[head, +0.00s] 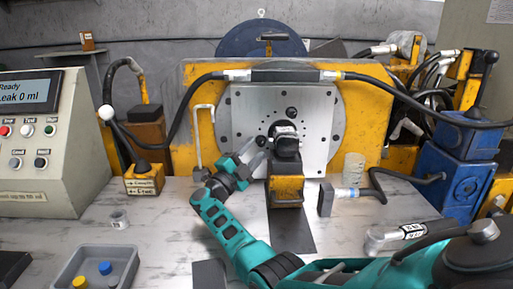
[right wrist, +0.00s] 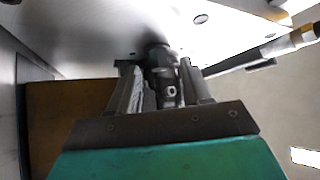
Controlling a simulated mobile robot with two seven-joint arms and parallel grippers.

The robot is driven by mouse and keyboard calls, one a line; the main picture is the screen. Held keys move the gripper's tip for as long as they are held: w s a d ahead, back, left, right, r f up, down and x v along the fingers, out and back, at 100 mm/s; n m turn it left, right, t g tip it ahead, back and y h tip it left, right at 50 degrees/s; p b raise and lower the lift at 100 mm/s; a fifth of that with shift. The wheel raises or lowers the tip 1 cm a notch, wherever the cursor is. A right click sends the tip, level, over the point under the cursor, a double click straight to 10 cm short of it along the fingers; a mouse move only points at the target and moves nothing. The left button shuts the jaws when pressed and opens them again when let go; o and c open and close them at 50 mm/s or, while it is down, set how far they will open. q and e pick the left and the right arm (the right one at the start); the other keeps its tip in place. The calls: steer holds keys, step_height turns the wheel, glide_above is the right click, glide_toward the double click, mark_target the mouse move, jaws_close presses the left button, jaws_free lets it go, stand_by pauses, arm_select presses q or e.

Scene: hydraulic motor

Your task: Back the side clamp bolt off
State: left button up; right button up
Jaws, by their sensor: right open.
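The motor (head: 287,145) is a dark round body at the middle of a silver plate (head: 315,105), above a yellow block (head: 286,188). A small dark knob at its left side looks like the side clamp bolt (head: 261,141). My right gripper (head: 250,150) reaches up to it from the lower left. In the right wrist view, a dark metal bolt with a small hole (right wrist: 168,80) stands between the two open fingers (right wrist: 164,92). Whether the fingers touch it I cannot tell. The far end of the bolt is in shadow. My left gripper is not in view.
A yellow frame (head: 365,125) surrounds the plate, with a black hose across its top.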

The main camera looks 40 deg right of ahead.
arm_select(q)
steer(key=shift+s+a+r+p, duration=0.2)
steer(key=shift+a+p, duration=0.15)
steer(key=shift+p, duration=0.3)
arm_select(e)
steer(key=s+a, duration=0.1)
steer(key=a, duration=1)
steer(key=shift+s, duration=0.35)
steer(key=shift+r, duration=0.1)
